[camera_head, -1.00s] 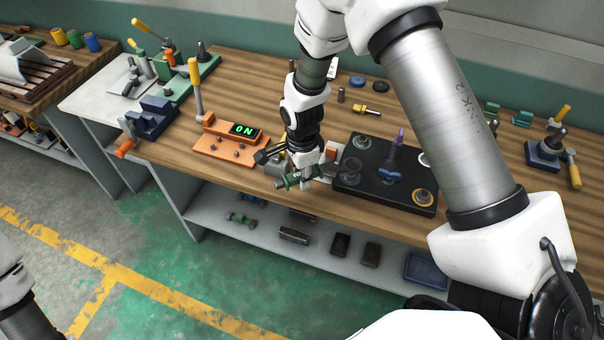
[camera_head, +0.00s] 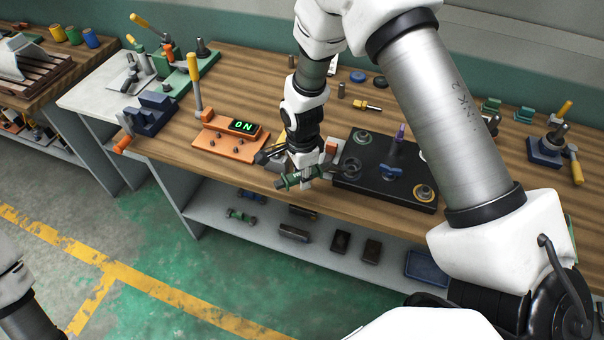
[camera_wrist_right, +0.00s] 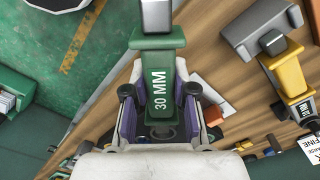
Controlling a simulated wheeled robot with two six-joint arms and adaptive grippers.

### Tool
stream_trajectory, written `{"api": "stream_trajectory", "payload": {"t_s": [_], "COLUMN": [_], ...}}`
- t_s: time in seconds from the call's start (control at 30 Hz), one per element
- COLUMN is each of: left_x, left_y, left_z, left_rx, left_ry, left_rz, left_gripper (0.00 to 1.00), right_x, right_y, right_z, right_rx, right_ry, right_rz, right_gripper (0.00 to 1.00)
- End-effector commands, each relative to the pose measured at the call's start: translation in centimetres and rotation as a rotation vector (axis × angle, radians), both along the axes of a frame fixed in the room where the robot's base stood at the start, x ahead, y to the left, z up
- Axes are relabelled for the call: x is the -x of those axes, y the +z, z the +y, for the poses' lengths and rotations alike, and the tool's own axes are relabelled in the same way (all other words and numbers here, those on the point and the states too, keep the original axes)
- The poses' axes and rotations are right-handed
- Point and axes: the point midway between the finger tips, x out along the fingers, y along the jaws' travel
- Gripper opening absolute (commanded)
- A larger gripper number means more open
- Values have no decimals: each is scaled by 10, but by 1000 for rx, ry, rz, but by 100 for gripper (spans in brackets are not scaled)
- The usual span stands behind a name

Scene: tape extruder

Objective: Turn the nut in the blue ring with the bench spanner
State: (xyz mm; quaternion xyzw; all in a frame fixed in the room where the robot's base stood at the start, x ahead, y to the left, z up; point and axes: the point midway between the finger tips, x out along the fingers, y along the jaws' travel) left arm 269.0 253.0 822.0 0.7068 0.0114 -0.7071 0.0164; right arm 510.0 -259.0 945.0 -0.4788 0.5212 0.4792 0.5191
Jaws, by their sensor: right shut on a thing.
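My right gripper (camera_head: 303,164) is shut on a green-handled spanner (camera_head: 299,178) at the bench's front edge, just left of the black board. In the right wrist view the spanner's green handle (camera_wrist_right: 160,85) reads "30 MM" and lies between the fingers, with a grey metal end at the top. The black board (camera_head: 376,193) carries several fittings: a blue winged piece (camera_head: 391,173), a yellow ring (camera_head: 423,193) and grey round pieces. I cannot tell which fitting is the nut in the blue ring. The spanner appears apart from the blue piece. My left gripper is out of view.
An orange box (camera_head: 222,146) with a lit "ON" display and a yellow lever stands left of my right gripper. A yellow tool (camera_wrist_right: 287,75) lies beside the spanner in the wrist view. A lower shelf (camera_head: 262,233) runs beneath the bench.

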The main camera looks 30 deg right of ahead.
Motion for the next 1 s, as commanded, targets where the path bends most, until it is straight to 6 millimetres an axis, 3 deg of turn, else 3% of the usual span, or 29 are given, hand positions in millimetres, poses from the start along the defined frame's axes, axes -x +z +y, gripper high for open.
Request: {"api": "stream_trajectory", "payload": {"t_s": [0.77,1.0], "left_x": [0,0], "left_y": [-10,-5], "left_z": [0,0], "left_rx": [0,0], "left_ry": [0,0], "left_rz": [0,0], "left_gripper": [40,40], "right_x": [0,11], "right_y": [-17,-16], "right_z": [0,0], "right_rx": [0,0], "right_ry": [1,74], "right_rz": [-1,0], "right_gripper": [0,0]}}
